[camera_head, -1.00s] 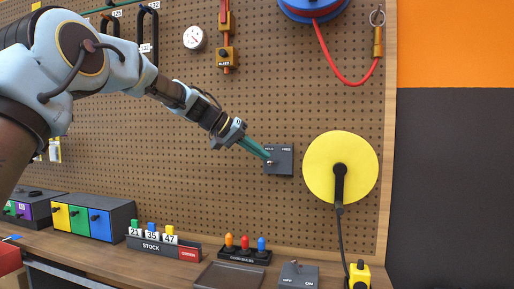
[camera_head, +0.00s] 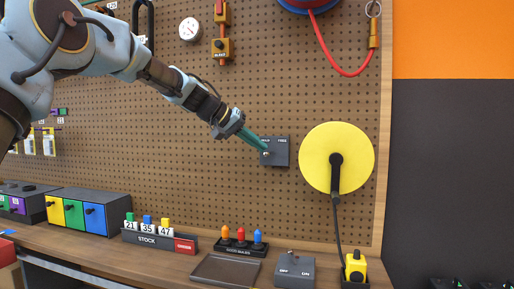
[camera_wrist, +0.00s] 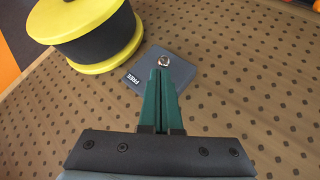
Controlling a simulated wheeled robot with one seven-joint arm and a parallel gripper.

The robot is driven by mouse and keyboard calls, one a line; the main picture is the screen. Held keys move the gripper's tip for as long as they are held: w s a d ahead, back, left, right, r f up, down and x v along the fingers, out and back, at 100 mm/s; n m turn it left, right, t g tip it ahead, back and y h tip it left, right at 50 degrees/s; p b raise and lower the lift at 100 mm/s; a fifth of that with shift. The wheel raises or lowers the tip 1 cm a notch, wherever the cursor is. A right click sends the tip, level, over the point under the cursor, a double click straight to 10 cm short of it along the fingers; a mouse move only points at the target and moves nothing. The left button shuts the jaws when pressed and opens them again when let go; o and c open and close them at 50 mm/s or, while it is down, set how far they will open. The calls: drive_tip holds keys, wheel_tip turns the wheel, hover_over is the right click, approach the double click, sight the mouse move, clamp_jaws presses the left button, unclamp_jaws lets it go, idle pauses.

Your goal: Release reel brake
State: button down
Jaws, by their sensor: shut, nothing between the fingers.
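The reel brake switch is a dark grey box (camera_head: 280,152) on the pegboard, left of the yellow reel (camera_head: 350,158). Its right label reads FREE; the left one is too small to read surely. A small metal toggle knob (camera_head: 266,154) shows on the left half of the box, away from FREE. My gripper (camera_head: 264,147) has its green fingers shut and empty, tips at the knob. In the wrist view the box (camera_wrist: 183,72) is partly hidden behind my fingers (camera_wrist: 161,72), and the knob (camera_wrist: 162,62) sits just beyond the tips. I cannot tell whether they touch.
A black cable runs from the reel to a yellow plug piece (camera_head: 356,268) on the bench. Below stand an OFF/ON switch box (camera_head: 294,271), a tray (camera_head: 226,270), coloured knobs on a rack (camera_head: 241,247) and a STOCK stand (camera_head: 158,240). The pegboard around the switch is clear.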

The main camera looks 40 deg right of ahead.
drive_tip(key=shift+s+n+t+b, duration=0.2)
drive_tip(key=shift+n+t+b, duration=0.1)
drive_tip(key=shift+b, duration=0.15)
drive_tip(key=shift+s+n+t+b, duration=0.5)
drive_tip(key=shift+n+t+b, duration=0.05)
drive_tip(key=shift+n+t, duration=0.15)
drive_tip(key=n+t+p, duration=0.1)
drive_tip(key=s+n+t+p, duration=0.1)
drive_tip(key=n+t, duration=0.1)
drive_tip(key=shift+s+d, duration=0.15)
drive_tip(key=shift+s, duration=0.05)
drive_tip(key=shift+w, duration=0.1)
drive_tip(key=shift+w+d, duration=0.2)
drive_tip(key=shift+w, duration=0.45)
